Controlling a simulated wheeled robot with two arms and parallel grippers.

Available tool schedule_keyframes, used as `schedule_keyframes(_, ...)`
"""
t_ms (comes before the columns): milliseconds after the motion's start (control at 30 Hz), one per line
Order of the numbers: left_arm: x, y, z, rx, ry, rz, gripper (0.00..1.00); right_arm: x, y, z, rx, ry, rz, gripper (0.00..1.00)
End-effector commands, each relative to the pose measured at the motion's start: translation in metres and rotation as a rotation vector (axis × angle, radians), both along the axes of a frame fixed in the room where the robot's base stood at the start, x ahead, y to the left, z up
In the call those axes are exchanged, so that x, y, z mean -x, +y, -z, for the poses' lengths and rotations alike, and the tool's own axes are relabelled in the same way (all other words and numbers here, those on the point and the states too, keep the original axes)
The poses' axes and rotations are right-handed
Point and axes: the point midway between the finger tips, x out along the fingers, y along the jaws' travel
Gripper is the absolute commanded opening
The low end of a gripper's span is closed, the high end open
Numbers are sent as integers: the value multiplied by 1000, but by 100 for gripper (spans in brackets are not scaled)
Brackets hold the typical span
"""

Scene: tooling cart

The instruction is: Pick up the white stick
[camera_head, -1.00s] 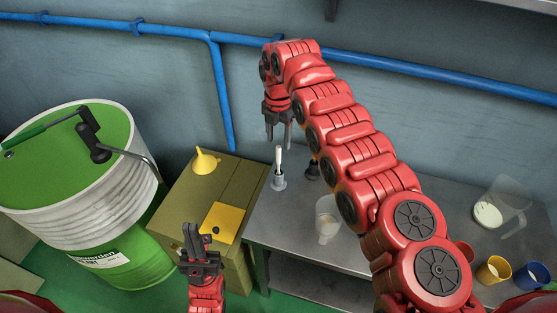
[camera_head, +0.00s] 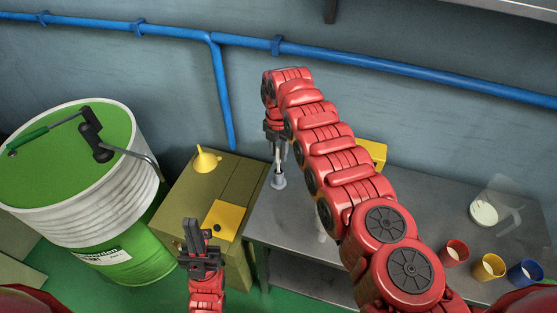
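The white stick (camera_head: 278,164) stands upright in a small grey holder (camera_head: 278,182) on the metal table, near its left end. My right gripper (camera_head: 278,155) points down at the stick, its fingers beside the stick's upper part. The fingers hide much of the stick, and I cannot tell whether they are closed on it. My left gripper (camera_head: 196,232) is in front of the olive cabinet, fingers pointing up, with nothing seen in it. Whether its fingers are fully shut is unclear.
An olive cabinet (camera_head: 190,205) with a yellow funnel (camera_head: 205,160) is left of the table. My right arm mostly hides a pale mug (camera_head: 321,232) and a yellow object (camera_head: 373,152). Red (camera_head: 455,252), yellow (camera_head: 489,267) and blue (camera_head: 526,272) cups and a clear jug (camera_head: 484,212) stand at right.

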Motion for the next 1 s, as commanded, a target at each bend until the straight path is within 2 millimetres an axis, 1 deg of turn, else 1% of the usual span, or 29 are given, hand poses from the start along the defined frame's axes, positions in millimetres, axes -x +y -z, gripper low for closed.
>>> schedule_keyframes(33,0,0,0,0,0,0,0,0,0,0,0,0,0,27)
schedule_keyframes(167,0,0,0,0,0,0,0,0,0,0,0,0,0,3)
schedule_keyframes(200,0,0,0,0,0,0,0,0,0,0,0,0,0,0)
schedule_keyframes(667,0,0,0,0,0,0,0,0,0,-1,-1,-1,1,0)
schedule_keyframes(867,0,0,-1,0,0,0,0,-1,-1,-11,-2,-2,2,0)
schedule_keyframes(1000,0,0,-2,0,0,0,0,-2,-1,-23,-2,-4,2,0)
